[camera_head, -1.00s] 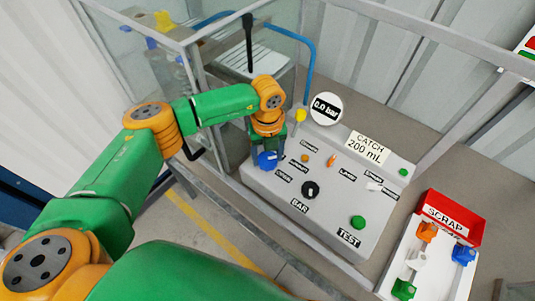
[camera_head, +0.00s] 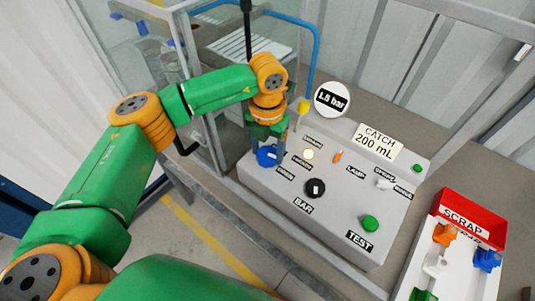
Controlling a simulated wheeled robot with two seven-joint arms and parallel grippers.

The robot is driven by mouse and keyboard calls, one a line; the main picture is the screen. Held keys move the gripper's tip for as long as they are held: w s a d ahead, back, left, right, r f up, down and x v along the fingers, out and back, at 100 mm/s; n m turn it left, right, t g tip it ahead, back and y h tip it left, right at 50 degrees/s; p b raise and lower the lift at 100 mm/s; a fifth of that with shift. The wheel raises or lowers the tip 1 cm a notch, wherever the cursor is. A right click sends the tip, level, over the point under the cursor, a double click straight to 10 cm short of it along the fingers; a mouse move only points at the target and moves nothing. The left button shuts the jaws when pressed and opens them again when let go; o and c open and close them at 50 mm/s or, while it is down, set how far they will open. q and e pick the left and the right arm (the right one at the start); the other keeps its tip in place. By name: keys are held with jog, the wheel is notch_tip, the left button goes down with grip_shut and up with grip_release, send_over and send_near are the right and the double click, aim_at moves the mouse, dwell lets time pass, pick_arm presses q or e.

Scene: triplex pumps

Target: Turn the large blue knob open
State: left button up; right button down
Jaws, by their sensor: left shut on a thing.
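The large blue knob (camera_head: 266,156) is at the left end of the grey control panel (camera_head: 330,232). My left gripper (camera_head: 266,145) points down over it and is shut on it, with the fingers at its sides. The fingers and wrist hide part of the knob. My right gripper is not in view.
The panel also carries a black knob (camera_head: 315,188), a green button (camera_head: 370,223), an orange lever (camera_head: 338,156) and a lit lamp (camera_head: 308,154). A red and white SCRAP tray (camera_head: 470,215) holds coloured parts at the right. A glass-walled enclosure (camera_head: 205,90) stands behind my left arm.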

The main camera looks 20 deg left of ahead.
aim_at(267, 154)
pick_arm(q)
jog(key=shift+m+b, duration=0.65)
jog(key=shift+m, duration=0.35)
jog(key=o, duration=1.4)
jog(key=shift+r, duration=0.15)
notch_tip(267, 154, up, 6)
jog(key=shift+r+b, duration=0.1)
jog(key=shift+b, duration=0.9)
jog(key=shift+r, duration=0.4)
